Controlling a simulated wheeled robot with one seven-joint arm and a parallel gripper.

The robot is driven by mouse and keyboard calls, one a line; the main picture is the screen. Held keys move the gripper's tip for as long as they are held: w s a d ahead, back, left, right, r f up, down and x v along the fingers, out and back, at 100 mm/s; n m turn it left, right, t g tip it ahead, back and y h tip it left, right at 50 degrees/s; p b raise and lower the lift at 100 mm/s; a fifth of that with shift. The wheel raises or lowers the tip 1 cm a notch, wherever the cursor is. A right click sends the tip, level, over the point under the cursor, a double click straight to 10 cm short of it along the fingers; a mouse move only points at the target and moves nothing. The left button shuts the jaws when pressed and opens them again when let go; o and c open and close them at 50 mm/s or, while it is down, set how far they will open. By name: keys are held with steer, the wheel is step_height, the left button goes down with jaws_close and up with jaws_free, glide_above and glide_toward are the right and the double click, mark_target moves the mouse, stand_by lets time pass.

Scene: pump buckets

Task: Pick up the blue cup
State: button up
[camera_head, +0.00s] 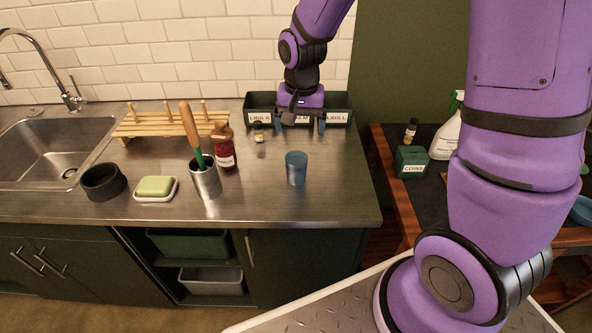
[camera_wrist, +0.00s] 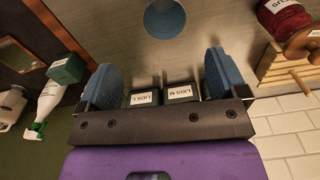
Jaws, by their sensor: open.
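The blue cup (camera_head: 296,169) stands upright on the metal counter, near its front right part. It also shows at the top of the wrist view (camera_wrist: 165,18), partly cut off by the frame edge. My gripper (camera_head: 299,124) is open and empty, with its two blue fingers spread apart. It hangs over the back of the counter in front of the dark lids bins, behind the cup as the head view shows it. In the wrist view the fingers (camera_wrist: 160,85) point toward the cup, which lies beyond their tips and apart from them.
Left of the cup stand a red jar (camera_head: 224,148), a metal holder with a green tool (camera_head: 206,182), a soap dish (camera_head: 156,196) and a black bowl (camera_head: 103,182). Counter right of the cup is clear.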

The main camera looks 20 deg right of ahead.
mark_target(296, 166)
steer(key=shift+m, duration=0.3)
steer(key=shift+w+a+f, duration=0.1)
steer(key=shift+f, duration=2.25)
steer(key=shift+w+a+f, duration=0.1)
steer(key=shift+f, duration=2.2)
steer(key=shift+w+a+f, duration=0.1)
steer(key=shift+f, duration=2.25)
steer(key=c, duration=1)
steer(key=shift+r, duration=0.15)
